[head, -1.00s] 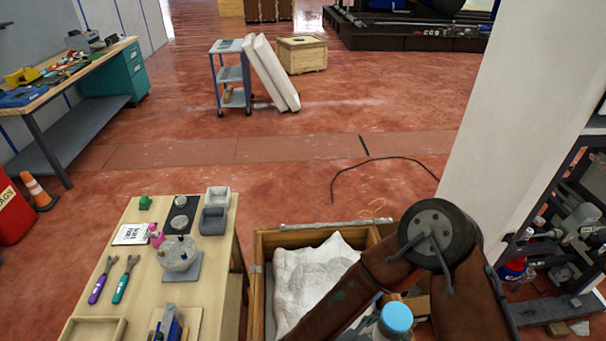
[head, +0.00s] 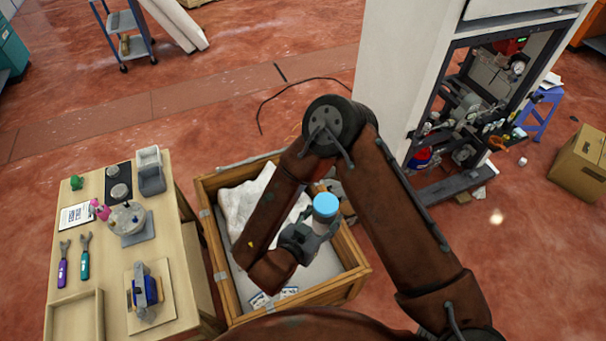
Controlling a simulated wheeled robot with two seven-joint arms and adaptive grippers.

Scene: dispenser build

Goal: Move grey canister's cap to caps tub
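My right gripper (head: 314,229) is shut on a small greyish canister (head: 321,227) with a bright blue cap (head: 325,204). It holds the canister, slightly tilted, above the open wooden crate; its fingers are partly hidden. On the workbench at the left, a light grey tub (head: 148,155) and a darker grey tub (head: 153,182) stand at the back right corner. I cannot tell which is the caps tub. My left gripper is out of view.
The wooden crate (head: 357,272) holds white sheeting (head: 240,212) and stands right of the workbench. On the workbench (head: 105,265) are a round clear vessel (head: 127,218), two pliers-like tools (head: 84,257), a blue device (head: 145,290) and a shallow tray (head: 76,312). A white cabinet (head: 405,80) rises behind.

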